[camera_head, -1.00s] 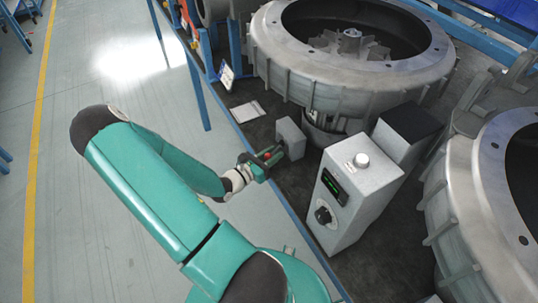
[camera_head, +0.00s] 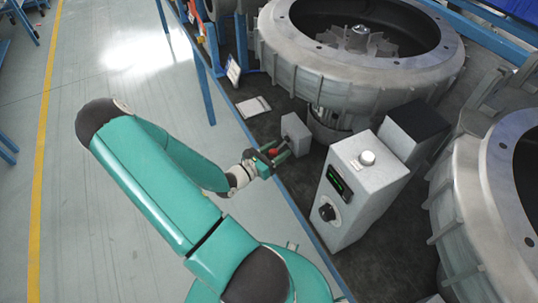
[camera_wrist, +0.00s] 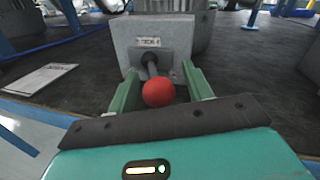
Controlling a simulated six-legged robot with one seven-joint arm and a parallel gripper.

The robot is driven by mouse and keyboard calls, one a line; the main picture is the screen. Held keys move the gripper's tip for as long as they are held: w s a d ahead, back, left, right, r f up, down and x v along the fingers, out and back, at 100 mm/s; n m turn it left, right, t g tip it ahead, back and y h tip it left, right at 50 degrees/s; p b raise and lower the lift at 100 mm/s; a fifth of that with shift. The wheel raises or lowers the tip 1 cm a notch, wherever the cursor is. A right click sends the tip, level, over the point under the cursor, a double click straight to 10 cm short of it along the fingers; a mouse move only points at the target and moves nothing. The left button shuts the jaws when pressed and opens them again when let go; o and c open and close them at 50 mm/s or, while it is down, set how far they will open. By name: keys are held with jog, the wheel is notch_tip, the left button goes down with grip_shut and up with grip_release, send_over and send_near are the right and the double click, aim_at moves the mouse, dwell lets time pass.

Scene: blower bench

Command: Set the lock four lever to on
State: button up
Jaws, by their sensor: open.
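The lever is a short rod with a red ball knob (camera_wrist: 158,92) on the front of a small grey box (camera_wrist: 150,38) with a label plate, whose text is too small to read surely. In the wrist view my gripper (camera_wrist: 160,90) is open, with one green finger on each side of the red knob. I cannot tell whether either finger touches it. In the head view the grey box (camera_head: 295,132) stands on the bench and my gripper (camera_head: 272,154) is at its front, around the red knob (camera_head: 273,153).
A larger grey control box (camera_head: 350,190) with a green display, black dial and white top button stands to the right. Large metal blower housings (camera_head: 350,60) stand behind and at right. A paper sheet (camera_head: 253,107) lies left of the small box. Open floor is at left.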

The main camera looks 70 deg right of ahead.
jog(key=v, duration=1.3)
jog(key=shift+w+a, duration=0.15)
jog(key=shift+a, duration=0.1)
jog(key=w+a+r+m+t+y, duration=0.3)
jog(key=w+a+r+m+y, duration=0.3)
jog(key=a, duration=0.3)
jog(key=w+a+r+m+t+y, duration=0.3)
jog(key=w+a+r+m+y, duration=0.15)
jog(key=a+r, duration=0.35)
jog(key=a+r+m+t+y, duration=0.3)
jog(key=a+r+t+y, duration=0.2)
jog(key=a+r, duration=1)
jog(key=r+t, duration=0.1)
jog(key=t, duration=0.2)
jog(key=shift+s+a+t, duration=0.2)
jog(key=shift+a+t, duration=0.15)
jog(key=shift+t, duration=0.05)
